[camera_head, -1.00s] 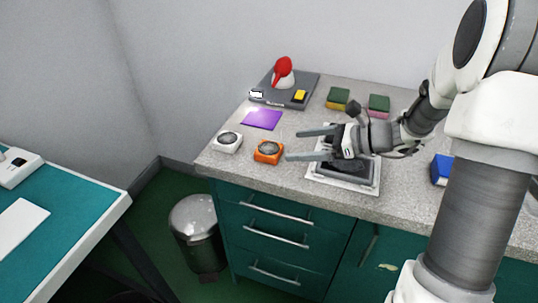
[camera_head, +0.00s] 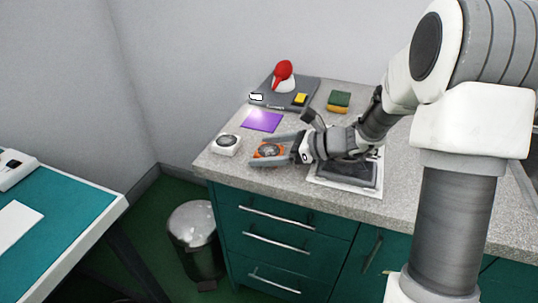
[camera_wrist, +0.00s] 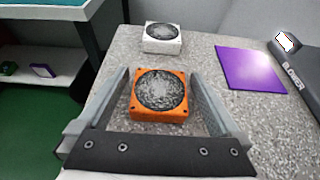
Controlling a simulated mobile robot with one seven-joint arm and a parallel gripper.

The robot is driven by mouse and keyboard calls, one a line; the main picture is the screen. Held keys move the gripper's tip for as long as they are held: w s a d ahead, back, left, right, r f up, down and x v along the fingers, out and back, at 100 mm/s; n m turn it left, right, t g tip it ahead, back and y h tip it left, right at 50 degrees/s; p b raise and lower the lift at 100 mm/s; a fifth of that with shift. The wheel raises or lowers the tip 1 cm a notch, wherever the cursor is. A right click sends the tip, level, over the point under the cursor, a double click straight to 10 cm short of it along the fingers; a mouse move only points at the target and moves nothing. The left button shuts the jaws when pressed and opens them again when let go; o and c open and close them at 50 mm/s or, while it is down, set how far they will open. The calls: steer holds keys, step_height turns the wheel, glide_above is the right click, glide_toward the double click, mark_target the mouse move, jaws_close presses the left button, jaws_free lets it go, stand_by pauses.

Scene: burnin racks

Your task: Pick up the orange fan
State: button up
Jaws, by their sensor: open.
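The orange fan (camera_wrist: 160,96) lies flat on the grey speckled counter, a square orange frame with a dark round grille. In the head view the fan (camera_head: 268,150) shows partly between the fingers of my gripper (camera_head: 268,149). In the wrist view my gripper (camera_wrist: 160,88) is open, with one finger on each side of the fan. A narrow gap shows on the left and right of the fan. I cannot tell how low the fingers are beside it.
A white fan (camera_wrist: 162,38) stands just beyond the orange one. A purple sheet (camera_wrist: 249,68) lies nearby. A grey base with a red-topped item (camera_head: 283,75), a green-yellow sponge (camera_head: 339,101) and a dark tray (camera_head: 345,174) are also on the counter. The counter's edge is close on the left.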

steer(key=c, duration=1.3)
steer(key=shift+r, duration=0.15)
